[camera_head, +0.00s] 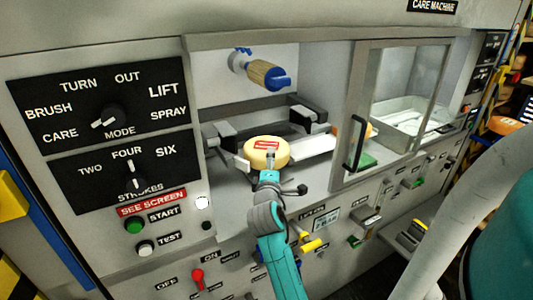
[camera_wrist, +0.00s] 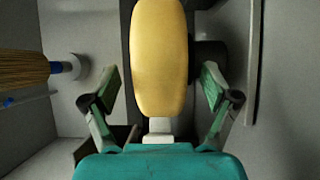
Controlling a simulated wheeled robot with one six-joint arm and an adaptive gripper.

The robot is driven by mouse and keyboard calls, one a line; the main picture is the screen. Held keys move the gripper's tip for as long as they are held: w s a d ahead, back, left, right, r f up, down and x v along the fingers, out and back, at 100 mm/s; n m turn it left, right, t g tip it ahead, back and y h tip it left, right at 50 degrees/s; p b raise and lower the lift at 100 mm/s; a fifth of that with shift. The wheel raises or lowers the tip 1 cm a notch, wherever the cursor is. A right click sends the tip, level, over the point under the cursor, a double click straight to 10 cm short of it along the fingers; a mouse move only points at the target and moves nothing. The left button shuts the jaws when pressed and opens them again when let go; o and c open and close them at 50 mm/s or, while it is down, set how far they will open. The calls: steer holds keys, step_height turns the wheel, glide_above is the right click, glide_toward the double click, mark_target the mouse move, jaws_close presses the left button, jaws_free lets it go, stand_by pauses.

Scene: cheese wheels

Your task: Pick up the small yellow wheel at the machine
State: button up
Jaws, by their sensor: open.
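The small yellow wheel (camera_head: 265,153), with a red and white label on top, sits in the open bay of the machine (camera_head: 320,180). In the wrist view the wheel (camera_wrist: 158,60) shows edge-on in the middle of the picture. My gripper (camera_wrist: 158,88) is open, one finger on each side of the wheel, with a visible gap on both sides. In the head view my gripper (camera_head: 270,160) is at the near side of the wheel and partly hides its lower edge. I cannot tell how far the wheel reaches between the fingers.
A brush (camera_head: 264,74) sticks out above the wheel, and it shows at left in the wrist view (camera_wrist: 25,70). Dark clamp blocks (camera_head: 305,118) stand behind the wheel. A glazed door (camera_head: 395,115) with a black handle is at right. Knobs and levers line the front panel (camera_head: 170,220).

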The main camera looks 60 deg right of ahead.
steer(key=shift+w+d, duration=0.2)
steer(key=shift+d, duration=0.25)
jaws_close()
steer(key=shift+r, duration=0.1)
steer(key=shift+r, duration=0.1)
